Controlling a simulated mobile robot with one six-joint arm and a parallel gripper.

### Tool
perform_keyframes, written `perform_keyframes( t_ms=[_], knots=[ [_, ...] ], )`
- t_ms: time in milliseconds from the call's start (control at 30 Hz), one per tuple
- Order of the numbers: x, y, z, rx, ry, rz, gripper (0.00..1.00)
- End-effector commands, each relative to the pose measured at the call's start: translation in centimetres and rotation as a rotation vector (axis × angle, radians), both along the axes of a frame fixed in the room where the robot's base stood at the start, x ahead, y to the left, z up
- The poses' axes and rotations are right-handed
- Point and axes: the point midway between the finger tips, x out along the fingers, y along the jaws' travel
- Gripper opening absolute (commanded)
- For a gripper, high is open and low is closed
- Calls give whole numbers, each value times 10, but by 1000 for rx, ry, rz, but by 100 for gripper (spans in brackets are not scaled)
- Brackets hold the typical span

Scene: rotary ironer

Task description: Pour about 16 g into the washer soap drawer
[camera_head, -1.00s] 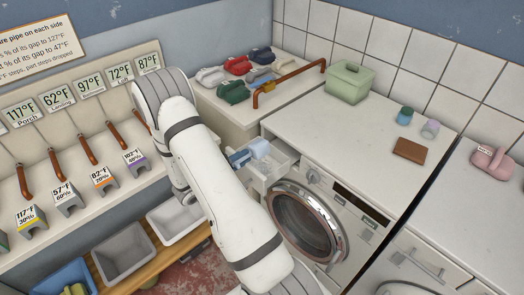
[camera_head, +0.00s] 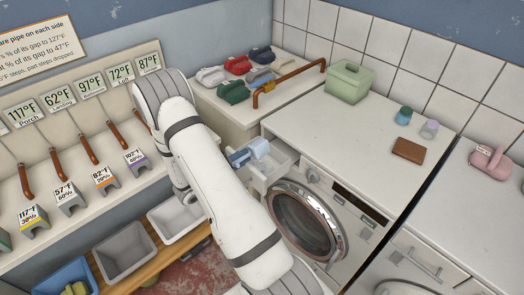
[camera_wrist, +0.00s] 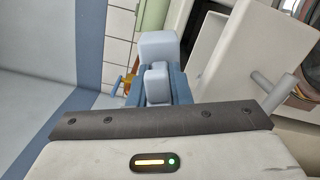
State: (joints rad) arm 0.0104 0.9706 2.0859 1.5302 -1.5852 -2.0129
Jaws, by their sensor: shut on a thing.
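My gripper (camera_head: 237,157) is shut on a light blue scoop or cup (camera_head: 258,147), held over the open soap drawer. The cup also shows in the wrist view (camera_wrist: 159,46), between the blue fingers. The soap drawer (camera_head: 279,166) is a pale open tray pulled out from the washer's upper left front. The cup is tilted and looks close to the drawer's far left part. I cannot tell whether they touch. What is inside the cup and any powder in the drawer are too small or hidden to see. The washer (camera_head: 322,215) has a round glass door.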

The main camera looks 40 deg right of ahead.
Motion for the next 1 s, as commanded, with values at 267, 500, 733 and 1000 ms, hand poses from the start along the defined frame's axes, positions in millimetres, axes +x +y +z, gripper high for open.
perform_keyframes(
  t_ms=[267,500,733,1000],
  knots=[
    [1,0,1,-2,20,0,0],
    [1,0,1,-3,39,0,0],
    [2,0,1,-4,55,0,0],
    [2,0,0,-6,76,0,0]
  ],
)
